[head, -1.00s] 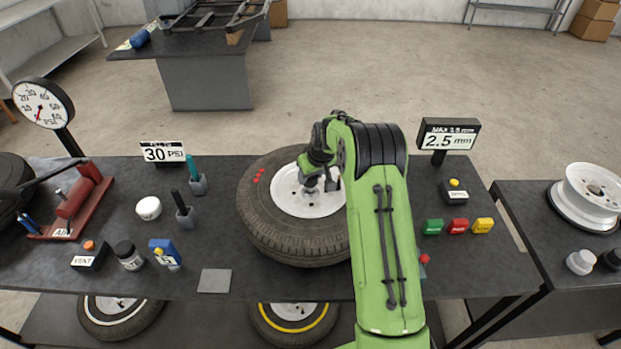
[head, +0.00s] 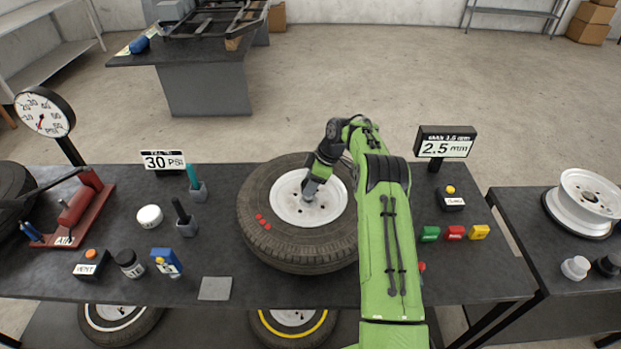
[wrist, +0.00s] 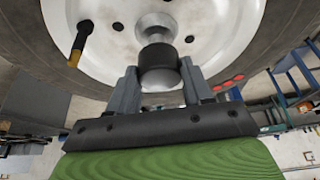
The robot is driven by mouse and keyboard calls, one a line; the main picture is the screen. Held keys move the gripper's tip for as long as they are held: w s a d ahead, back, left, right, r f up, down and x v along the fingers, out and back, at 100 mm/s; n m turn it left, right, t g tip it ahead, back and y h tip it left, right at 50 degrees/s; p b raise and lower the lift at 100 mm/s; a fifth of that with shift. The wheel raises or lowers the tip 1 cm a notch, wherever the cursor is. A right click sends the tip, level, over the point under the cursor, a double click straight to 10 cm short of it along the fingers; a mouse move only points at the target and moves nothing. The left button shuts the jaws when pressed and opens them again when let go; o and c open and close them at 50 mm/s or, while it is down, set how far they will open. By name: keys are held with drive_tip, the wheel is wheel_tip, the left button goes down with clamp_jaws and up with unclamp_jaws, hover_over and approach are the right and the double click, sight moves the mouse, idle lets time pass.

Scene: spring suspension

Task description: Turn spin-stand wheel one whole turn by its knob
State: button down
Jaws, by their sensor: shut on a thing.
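The spin-stand wheel (head: 262,241), a black tyre on a white rim (head: 325,205), lies flat on the bench. Several red dots (head: 262,222) mark the tyre's left side. My gripper (head: 309,190) reaches down onto the rim from above. In the wrist view my gripper (wrist: 160,85) has its two grey fingers shut on a dark knob (wrist: 159,70). A silver hub (wrist: 155,30) shows just behind the knob. A valve stem (wrist: 80,42) with a brass-coloured end stands on the white rim in the wrist view. The knob is hidden by my gripper in the head view.
A display reading 2.5 mm (head: 446,143) stands at the back right, with green, red and yellow buttons (head: 455,232) below it.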

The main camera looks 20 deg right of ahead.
drive_tip(key=n+g+p, duration=0.1)
drive_tip(key=n, duration=0.3)
drive_tip(key=shift+w+r+y+p, duration=0.1)
drive_tip(key=shift+y+p, duration=0.2)
drive_tip(key=shift+n+g, duration=0.4)
drive_tip(key=shift+n, duration=0.1)
drive_tip(key=shift+c, duration=2.4)
unclamp_jaws()
drive_tip(key=shift+m, duration=0.3)
